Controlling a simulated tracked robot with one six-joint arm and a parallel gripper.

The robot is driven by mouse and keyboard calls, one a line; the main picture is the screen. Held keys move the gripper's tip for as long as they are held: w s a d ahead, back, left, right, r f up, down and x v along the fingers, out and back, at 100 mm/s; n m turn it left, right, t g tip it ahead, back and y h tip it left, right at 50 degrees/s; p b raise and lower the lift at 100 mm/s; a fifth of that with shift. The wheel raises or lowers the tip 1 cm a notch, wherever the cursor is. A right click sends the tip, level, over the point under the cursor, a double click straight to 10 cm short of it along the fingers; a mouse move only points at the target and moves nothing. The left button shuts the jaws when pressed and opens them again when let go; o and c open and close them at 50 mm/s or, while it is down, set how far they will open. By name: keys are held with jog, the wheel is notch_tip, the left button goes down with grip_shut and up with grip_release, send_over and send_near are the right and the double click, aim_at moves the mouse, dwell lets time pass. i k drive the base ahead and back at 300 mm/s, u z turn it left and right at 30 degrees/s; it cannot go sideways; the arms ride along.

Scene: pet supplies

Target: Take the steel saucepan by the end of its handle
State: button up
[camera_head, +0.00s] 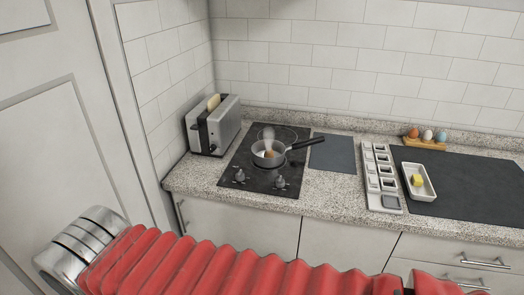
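The steel saucepan (267,161) stands on the front part of the black hob (238,160) in the head view. Its dark handle (302,144) points right and slightly back, and its end reaches over the edge of a dark grey mat. The pan holds something pale with a small brown round thing in it, and whitish steam seems to rise above it. My gripper is not in view. My red ribbed arm with a metal joint crosses the bottom of the picture, well in front of the counter and apart from the saucepan.
A steel toaster (222,130) with bread stands left of the hob. Right of it lie the grey mat (333,154), a compartmented light tray (376,165), a white dish (412,172) with something yellow, a dark board (472,190) and an egg holder (424,144). Two knobs sit at the hob's front.

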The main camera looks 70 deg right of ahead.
aim_at(258, 149)
jog(key=i, duration=0.25)
jog(key=z, duration=2.65)
jog(key=i, duration=0.4)
